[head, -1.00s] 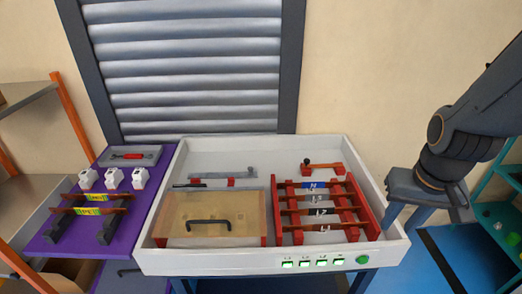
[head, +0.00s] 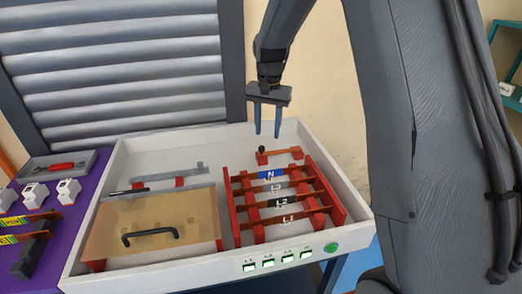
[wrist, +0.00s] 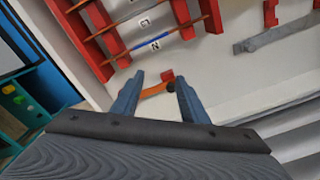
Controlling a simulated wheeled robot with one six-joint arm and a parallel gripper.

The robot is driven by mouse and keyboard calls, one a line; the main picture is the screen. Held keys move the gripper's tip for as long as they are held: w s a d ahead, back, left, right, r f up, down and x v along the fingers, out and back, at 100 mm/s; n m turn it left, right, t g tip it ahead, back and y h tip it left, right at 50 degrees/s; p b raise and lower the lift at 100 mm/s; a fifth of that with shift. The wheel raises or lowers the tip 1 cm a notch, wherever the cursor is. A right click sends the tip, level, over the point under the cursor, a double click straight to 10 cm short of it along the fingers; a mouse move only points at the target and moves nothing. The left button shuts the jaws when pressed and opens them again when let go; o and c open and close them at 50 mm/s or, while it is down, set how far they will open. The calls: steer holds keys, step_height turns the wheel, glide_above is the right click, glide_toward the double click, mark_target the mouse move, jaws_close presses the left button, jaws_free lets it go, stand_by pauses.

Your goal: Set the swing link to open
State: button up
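The swing link appears to be the short copper bar (head: 282,152) with a black knob (head: 262,149) at its left end, on red supports at the back right of the white tray-like box (head: 352,207). It also shows in the wrist view as an orange-brown bar (wrist: 152,91), partly between my fingers in the picture, with its dark knob (wrist: 171,86) near the right finger. My gripper (head: 267,132) points down above and behind the link. Its two blue-grey fingers are apart with nothing between them; in the wrist view they (wrist: 157,93) frame the bar without visible contact.
Copper bars labelled N to L1 sit in a red rack (head: 236,210) in front of the link. A grey bar (head: 190,174) on red blocks lies to the left, behind a clear cover (head: 190,222) with a black handle. A shuttered panel (head: 120,70) stands behind.

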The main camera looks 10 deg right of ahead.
mark_target(262, 147)
steer(key=w+f+m, duration=0.1)
steer(key=w, duration=0.2)
steer(key=w+f+b, duration=0.1)
steer(key=w+f, duration=0.1)
steer(key=w, duration=0.1)
steer(key=w+f+m+b, duration=0.1)
steer(key=w, duration=0.2)
steer(key=shift+f+m+g, duration=0.3)
steer(key=shift+f, duration=0.05)
step_height(262, 147, down, 8)
steer(key=shift+d+r+p, duration=0.1)
steer(key=shift+r+p, duration=0.1)
steer(key=shift+p, duration=0.8)
jaws_close()
